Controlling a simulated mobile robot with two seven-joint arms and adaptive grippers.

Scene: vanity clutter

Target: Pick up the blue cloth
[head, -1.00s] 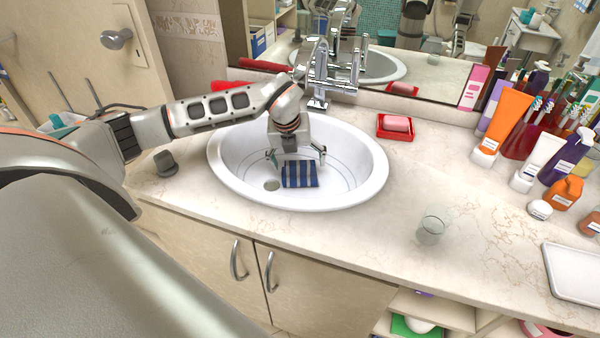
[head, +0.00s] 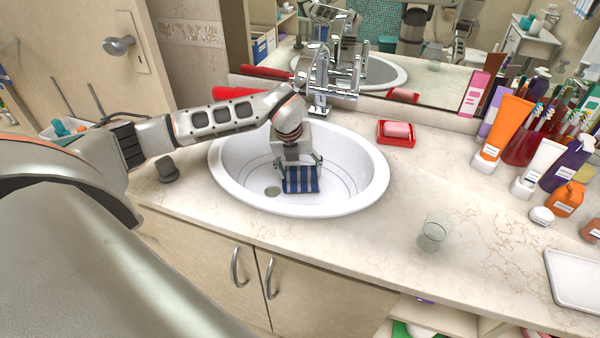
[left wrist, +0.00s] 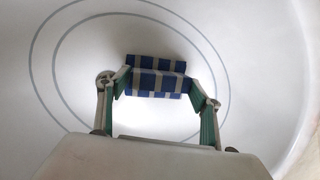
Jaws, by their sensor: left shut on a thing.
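The blue cloth (head: 301,182), with pale stripes, is in the white sink basin (head: 345,185). My left gripper (head: 300,166) reaches down into the basin and is shut on the cloth. In the left wrist view the cloth (left wrist: 157,82) is between the two fingertips of the left gripper (left wrist: 157,84), its near part bunched up between them. I cannot tell whether the cloth is clear of the basin floor. My right gripper is not in view.
The chrome faucet (head: 319,85) stands behind the basin, close to my left arm. A red soap dish (head: 397,140) is right of the sink. A clear glass (head: 433,234) stands on the front counter. Bottles and tubes, including an orange tube (head: 503,130), crowd the right side.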

